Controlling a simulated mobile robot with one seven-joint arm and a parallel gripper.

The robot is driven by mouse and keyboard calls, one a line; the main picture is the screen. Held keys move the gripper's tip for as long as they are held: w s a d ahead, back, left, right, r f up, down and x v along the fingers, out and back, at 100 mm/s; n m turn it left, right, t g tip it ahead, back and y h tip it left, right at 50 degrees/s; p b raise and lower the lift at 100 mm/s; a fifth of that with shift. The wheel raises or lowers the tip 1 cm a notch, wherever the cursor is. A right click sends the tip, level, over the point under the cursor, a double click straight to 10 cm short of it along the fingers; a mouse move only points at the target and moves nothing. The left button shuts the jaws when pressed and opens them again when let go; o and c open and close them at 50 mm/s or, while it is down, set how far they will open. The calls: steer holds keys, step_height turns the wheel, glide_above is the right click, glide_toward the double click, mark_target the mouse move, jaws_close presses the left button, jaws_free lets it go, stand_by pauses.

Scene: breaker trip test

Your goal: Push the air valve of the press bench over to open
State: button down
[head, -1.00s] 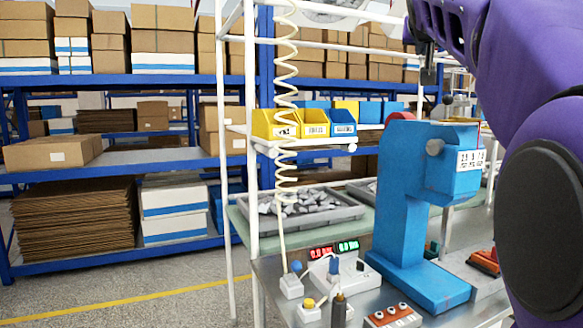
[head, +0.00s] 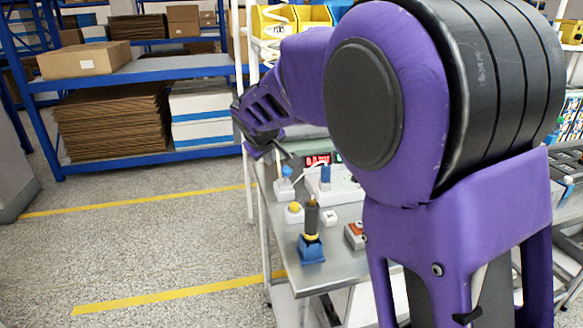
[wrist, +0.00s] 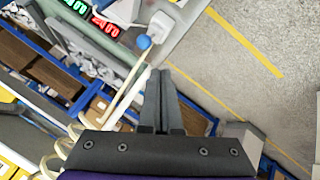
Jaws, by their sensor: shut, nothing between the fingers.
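The air valve seems to be the small white block (head: 284,189) with a blue ball knob (head: 286,171), at the back left corner of the press bench (head: 340,277). In the wrist view the blue knob (wrist: 143,42) sits on the white block (wrist: 158,28), just beyond the fingertips and slightly to their left. My gripper (head: 288,156) is shut and empty, close above the knob in the head view. In the wrist view its fingers (wrist: 163,74) are together and appear apart from the knob. Whether they touch the valve cannot be told.
A red display (head: 317,160) and a white box with a blue part (head: 325,174) stand right of the valve. A yellow button box (head: 294,212) and a black-handled tool in a blue holder (head: 311,248) are nearer. My arm hides the press. Floor at left is clear.

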step_height(320, 180, down, 2)
steer(key=s, duration=0.1)
glide_toward(285, 176)
steer(key=w+a+f, duration=0.2)
steer(key=w+f, duration=0.1)
steer(key=f, duration=0.2)
steer(key=shift+w+d+r+n, duration=0.1)
steer(key=shift+w+d+n, duration=0.25)
steer(key=shift+w, duration=0.25)
steer(key=shift+r+g+p, duration=0.1)
steer(key=shift+g+p, duration=0.2)
steer(key=shift+p, duration=0.1)
steer(key=shift+w+r+p, duration=0.15)
steer(key=shift+w+p, duration=0.05)
steer(key=shift+p, duration=0.4)
